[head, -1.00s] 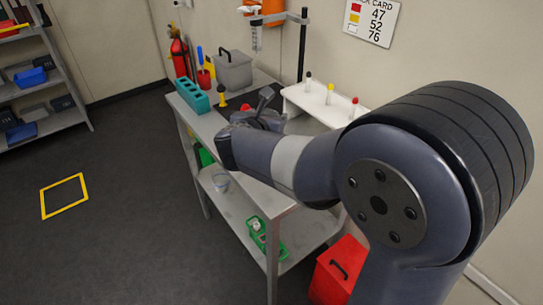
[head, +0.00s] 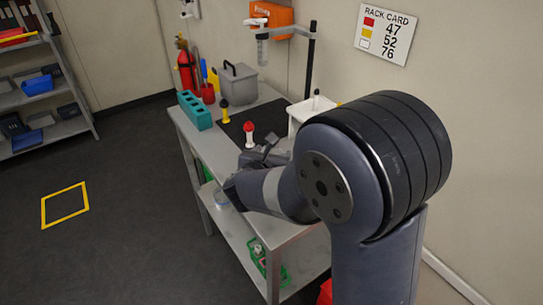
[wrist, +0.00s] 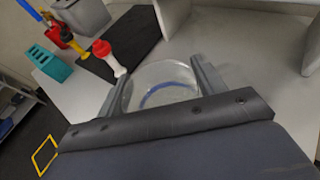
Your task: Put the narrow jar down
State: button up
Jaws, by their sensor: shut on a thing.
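A clear, see-through jar (wrist: 163,88) with a blue band sits between the two fingers of my gripper (wrist: 163,86) in the wrist view. My gripper is shut on it. I cannot tell whether the jar's base touches the bench top. In the head view my gripper (head: 262,156) is over the near part of the grey bench (head: 285,240), in front of the black mat (head: 262,122). The held jar is not clearly visible there; my arm hides much of that area.
On or beside the mat stand a red-capped white vial (head: 249,134) and a yellow vial with a black top (head: 225,112). A teal block (head: 195,110) and grey box (head: 238,82) stand farther back. A white rack (head: 303,115) is at the right.

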jog(key=shift+f, duration=0.35)
jog(key=o, duration=1.4)
jog(key=shift+o, duration=0.2)
jog(key=shift+r, duration=0.1)
jog(key=shift+r, duration=0.15)
jog(key=v, duration=1.2)
jog(key=shift+b, duration=0.4)
jog(key=x, duration=1.2)
jog(key=shift+f, duration=0.4)
jog(key=shift+r+p, duration=0.45)
jog(key=shift+r, duration=0.75)
